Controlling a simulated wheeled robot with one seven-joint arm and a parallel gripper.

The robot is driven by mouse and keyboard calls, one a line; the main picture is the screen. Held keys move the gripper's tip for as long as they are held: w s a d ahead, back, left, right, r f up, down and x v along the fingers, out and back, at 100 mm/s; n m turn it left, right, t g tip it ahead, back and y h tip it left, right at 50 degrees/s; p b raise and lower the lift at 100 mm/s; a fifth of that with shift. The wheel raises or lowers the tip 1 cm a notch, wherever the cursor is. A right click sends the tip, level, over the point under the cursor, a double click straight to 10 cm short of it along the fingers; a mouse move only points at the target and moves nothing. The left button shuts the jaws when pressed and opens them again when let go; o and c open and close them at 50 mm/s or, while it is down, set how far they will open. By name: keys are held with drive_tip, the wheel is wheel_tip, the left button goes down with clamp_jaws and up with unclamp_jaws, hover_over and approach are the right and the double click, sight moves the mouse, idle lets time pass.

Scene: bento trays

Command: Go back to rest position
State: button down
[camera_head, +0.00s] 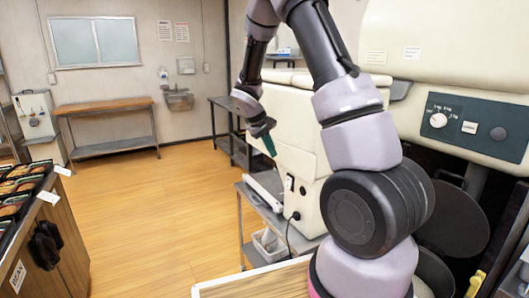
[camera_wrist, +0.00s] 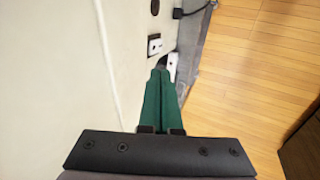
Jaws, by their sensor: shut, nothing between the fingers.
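My gripper (camera_head: 269,143) hangs at the end of my raised, bent arm in the head view, its green fingers pointing down. It is in front of a cream-coloured machine (camera_head: 307,160) and looks apart from it. In the wrist view, my gripper's green fingers (camera_wrist: 160,75) are together, with nothing between them. The machine's pale side (camera_wrist: 50,80) fills the left of that view.
A grey stand (camera_head: 262,219) is by the machine. A counter with bento trays (camera_head: 62,227) is at the left. A wooden table (camera_head: 104,107) is by the far wall. The wooden floor (camera_head: 150,220) between is clear.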

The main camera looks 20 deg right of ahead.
drive_tip(key=s+a+r+m+t+y, duration=0.1)
drive_tip(key=s+r+m+y, duration=0.1)
drive_tip(key=s+r, duration=0.5)
drive_tip(key=s+a+r+m+t+y, duration=0.15)
drive_tip(key=s+r, duration=0.25)
drive_tip(key=r, duration=0.5)
drive_tip(key=s+a+r+m+t+y, duration=0.1)
drive_tip(key=s+r, duration=0.3)
drive_tip(key=s, duration=0.4)
drive_tip(key=s+a+r+m+t+y, duration=0.2)
drive_tip(key=s+r, duration=0.3)
drive_tip(key=s, duration=0.4)
drive_tip(key=shift+a+t, duration=0.35)
drive_tip(key=shift+a, duration=0.3)
drive_tip(key=shift+y, duration=0.25)
